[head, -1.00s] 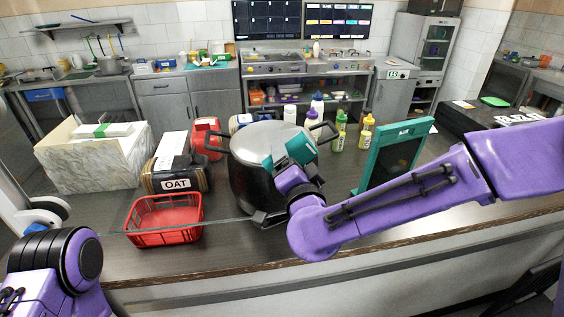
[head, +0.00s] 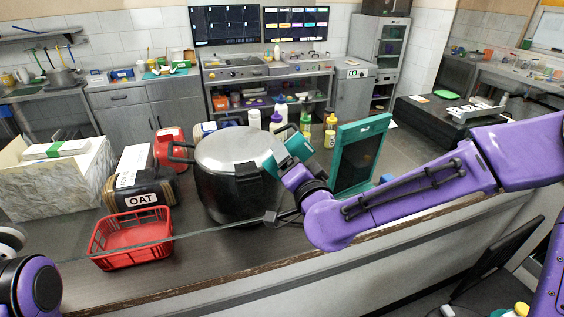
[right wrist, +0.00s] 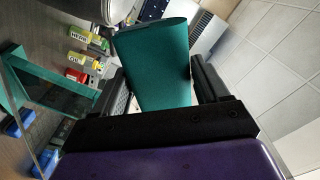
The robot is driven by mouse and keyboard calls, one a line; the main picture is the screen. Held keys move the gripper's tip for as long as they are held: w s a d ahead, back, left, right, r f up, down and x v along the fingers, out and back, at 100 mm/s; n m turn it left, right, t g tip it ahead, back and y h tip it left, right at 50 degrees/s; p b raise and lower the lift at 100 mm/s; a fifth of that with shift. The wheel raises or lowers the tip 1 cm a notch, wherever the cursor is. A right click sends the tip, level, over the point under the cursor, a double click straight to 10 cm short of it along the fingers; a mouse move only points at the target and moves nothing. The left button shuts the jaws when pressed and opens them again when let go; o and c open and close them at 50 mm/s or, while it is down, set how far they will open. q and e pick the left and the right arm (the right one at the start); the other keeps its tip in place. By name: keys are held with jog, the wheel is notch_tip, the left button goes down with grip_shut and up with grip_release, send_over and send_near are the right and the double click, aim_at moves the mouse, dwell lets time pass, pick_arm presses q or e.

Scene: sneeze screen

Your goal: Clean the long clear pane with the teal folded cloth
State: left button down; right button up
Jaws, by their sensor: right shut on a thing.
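The long clear pane is nearly invisible; its thin edge (head: 222,231) runs across the front of the counter, past the red basket and black pot. My right gripper (right wrist: 160,82) is shut on the teal folded cloth (right wrist: 155,50). In the head view the cloth (head: 299,146) is at the right side of the pot, partly hidden by the purple wrist. I cannot tell whether the cloth touches the pane. My left arm shows only as a purple and black link at the lower left; its gripper is out of view.
The black pot (head: 232,190) stands mid-counter. A teal-framed panel (head: 359,155) stands at right, with bottles (head: 330,130) behind.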

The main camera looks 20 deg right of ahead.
aim_at(268, 165)
jog(key=shift+d, duration=1.25)
jog(key=shift+a, duration=10.55)
jog(key=shift+s+d, duration=0.1)
jog(key=shift+s, duration=3)
